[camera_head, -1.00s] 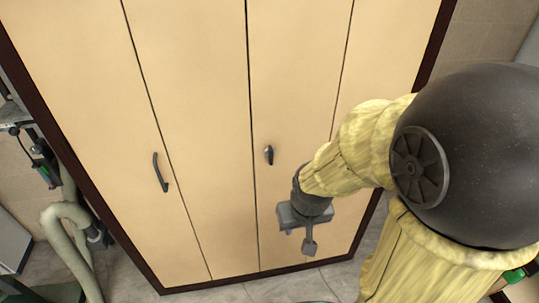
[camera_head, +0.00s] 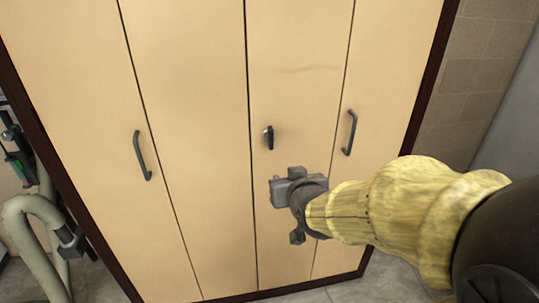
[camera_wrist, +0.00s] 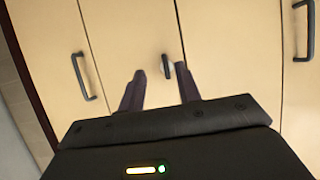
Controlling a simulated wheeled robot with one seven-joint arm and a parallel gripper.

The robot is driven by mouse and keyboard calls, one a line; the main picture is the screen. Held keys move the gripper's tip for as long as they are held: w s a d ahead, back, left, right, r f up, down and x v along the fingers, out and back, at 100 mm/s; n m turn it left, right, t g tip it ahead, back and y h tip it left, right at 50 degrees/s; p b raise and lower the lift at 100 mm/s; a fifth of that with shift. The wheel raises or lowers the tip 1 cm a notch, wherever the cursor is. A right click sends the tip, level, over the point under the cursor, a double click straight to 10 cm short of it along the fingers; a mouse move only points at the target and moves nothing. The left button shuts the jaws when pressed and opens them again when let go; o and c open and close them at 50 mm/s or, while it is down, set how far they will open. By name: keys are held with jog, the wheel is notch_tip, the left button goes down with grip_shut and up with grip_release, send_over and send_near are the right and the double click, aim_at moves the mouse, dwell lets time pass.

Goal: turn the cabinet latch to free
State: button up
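The cabinet latch (camera_head: 268,137) is a small dark turning handle on a pale panel beside the central seam. It stands roughly upright in the head view. In the wrist view the latch (camera_wrist: 167,66) lies beyond the fingertips, between them and nearer the right one. My gripper (camera_head: 296,206) is below and slightly right of the latch in the head view, apart from it. In the wrist view my gripper (camera_wrist: 161,80) has its two dark fingers spread with nothing held between them. The exact gap to the door is hard to tell.
Long bar handles sit on the left door (camera_head: 142,156) and the right door (camera_head: 349,132). The tall cabinet has a dark frame (camera_head: 425,85). A pale hose (camera_head: 38,215) and equipment stand at the lower left. Tiled floor (camera_head: 350,290) shows below the cabinet.

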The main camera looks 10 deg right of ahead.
jog(key=t+b, duration=0.1)
jog(key=b, duration=0.1)
jog(key=t+b, duration=0.2)
jog(key=b, duration=0.1)
jog(key=t+b, duration=0.2)
jog(key=shift+w+r+b, duration=0.3)
jog(key=shift+r+b, duration=0.05)
jog(key=shift+r, duration=0.05)
jog(key=shift+w, duration=0.1)
jog(key=w+p, duration=0.7)
jog(key=p, duration=0.4)
jog(key=shift+w+r+p, duration=0.2)
jog(key=shift+w+p, duration=0.15)
jog(key=shift+p, duration=0.05)
jog(key=w+p, duration=0.1)
jog(key=p, duration=0.4)
jog(key=shift+f, duration=0.1)
